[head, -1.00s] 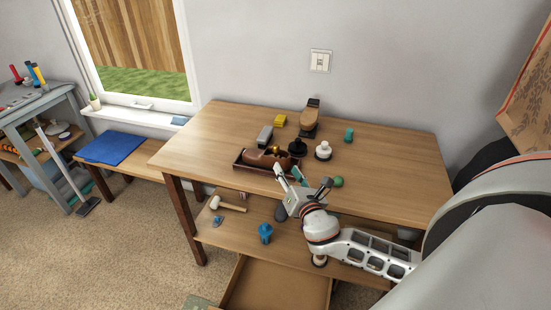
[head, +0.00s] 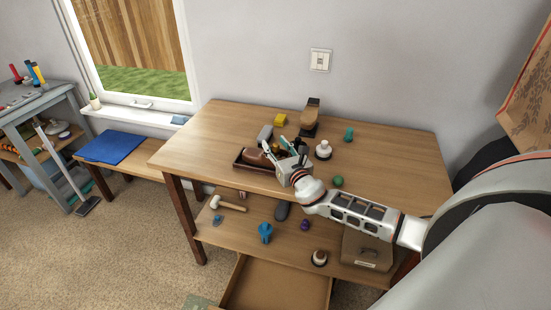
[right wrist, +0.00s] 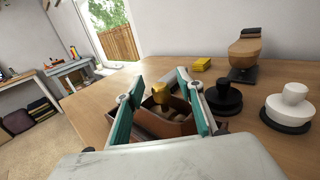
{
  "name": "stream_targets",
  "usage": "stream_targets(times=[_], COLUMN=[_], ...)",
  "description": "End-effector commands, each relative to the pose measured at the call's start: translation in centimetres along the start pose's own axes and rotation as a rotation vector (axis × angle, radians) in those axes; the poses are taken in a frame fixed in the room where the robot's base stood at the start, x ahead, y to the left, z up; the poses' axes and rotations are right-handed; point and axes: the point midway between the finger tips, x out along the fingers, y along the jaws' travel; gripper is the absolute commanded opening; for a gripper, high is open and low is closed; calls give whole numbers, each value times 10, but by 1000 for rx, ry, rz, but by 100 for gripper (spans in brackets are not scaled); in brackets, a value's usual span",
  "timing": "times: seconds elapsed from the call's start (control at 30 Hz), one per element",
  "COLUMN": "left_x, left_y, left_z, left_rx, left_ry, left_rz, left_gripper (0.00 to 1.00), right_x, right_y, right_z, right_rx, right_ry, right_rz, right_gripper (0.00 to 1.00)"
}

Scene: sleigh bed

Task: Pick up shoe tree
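A brown shoe (head: 253,157) lies in a dark tray (head: 238,163) on the wooden table. In the right wrist view, a gold knob (right wrist: 160,92) stands up from the opening of the shoe (right wrist: 160,124), with a pale wooden piece below it; this looks like the shoe tree. My right gripper (head: 283,144) is open, at the right end of the tray, reaching over the shoe. In the right wrist view its teal-padded fingers (right wrist: 160,78) stand either side of the knob, apart from it. In the head view the gripper hides the knob. My left gripper is not in view.
A black knobbed piece (right wrist: 223,95) and a white one (right wrist: 290,105) stand close to the right of the gripper. Behind are a yellow block (head: 280,119) and a wooden form on a stand (head: 310,118). The table's right side is mostly clear.

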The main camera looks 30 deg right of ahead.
Motion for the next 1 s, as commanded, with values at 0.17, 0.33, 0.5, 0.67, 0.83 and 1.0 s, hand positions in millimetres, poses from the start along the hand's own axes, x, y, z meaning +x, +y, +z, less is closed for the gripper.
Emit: stream_targets(times=[0.17, 0.33, 0.5, 0.67, 0.83, 1.0], left_x=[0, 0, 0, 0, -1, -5], left_y=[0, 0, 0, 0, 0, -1], left_z=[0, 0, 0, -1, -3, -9], left_rx=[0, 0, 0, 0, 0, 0], left_ry=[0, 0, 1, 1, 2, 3], left_rz=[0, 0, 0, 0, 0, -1], left_gripper=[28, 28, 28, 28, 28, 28], right_x=[1, 1, 1, 1, 1, 1], right_y=[0, 0, 0, 0, 0, 0], right_z=[0, 0, 0, 0, 6, 26], right_rx=[1, 1, 2, 2, 2, 3], right_ry=[1, 1, 0, 0, -1, -3], right_rz=[1, 1, 0, 0, 0, 1], right_gripper=[38, 6, 0, 0, 0, 0])
